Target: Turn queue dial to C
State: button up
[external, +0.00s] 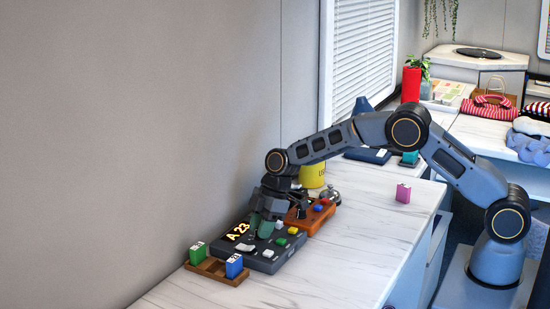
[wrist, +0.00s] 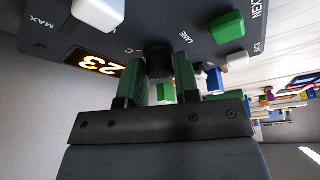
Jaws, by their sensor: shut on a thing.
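The queue panel (external: 262,256) is a dark grey console on the counter by the wall, with an orange display (external: 237,232) reading A 23. In the wrist view the panel (wrist: 150,20) fills the top, with the display (wrist: 101,64) showing 23 upside down or tilted. The dial is a round black knob (wrist: 158,58) with a letter C printed beside it. My gripper (wrist: 160,75) has its green fingers shut on the dial's two sides. In the external view my gripper (external: 264,224) reaches down onto the panel and hides the dial. The dial's pointer cannot be made out.
White sliders and a green button (wrist: 228,26) sit near the dial. A wooden tray (external: 212,271) with green and blue tags stands in front of the panel. An orange box (external: 305,219), a bell (external: 329,196) and a yellow cup (external: 312,176) stand behind. A pink tag (external: 403,193) lies right on open counter.

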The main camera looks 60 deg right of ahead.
jog(key=m+t+h+b, duration=0.1)
jog(key=m+b, duration=0.1)
jog(key=m, duration=0.4)
jog(key=m+t+h, duration=0.1)
jog(key=m, duration=0.1)
jog(key=shift+a+m+h, duration=0.15)
jog(key=shift+m+h, duration=0.15)
jog(key=shift+m, duration=0.1)
jog(key=m, duration=0.2)
jog(key=m+h+b, duration=0.1)
jog(key=m, duration=0.1)
jog(key=shift+f+t+h, duration=0.1)
jog(key=shift+t+h, duration=0.2)
jog(key=shift+a+m+h+b, duration=0.1)
jog(key=shift+m+h+b, duration=0.5)
jog(key=shift+m+b, duration=0.85)
jog(key=shift+m, duration=0.65)
jog(key=o, duration=0.9)
jog(key=shift+c, duration=0.2)
jog(key=v, duration=1.4)
jog(key=shift+w+p, duration=0.25)
jog(key=shift+p, duration=0.2)
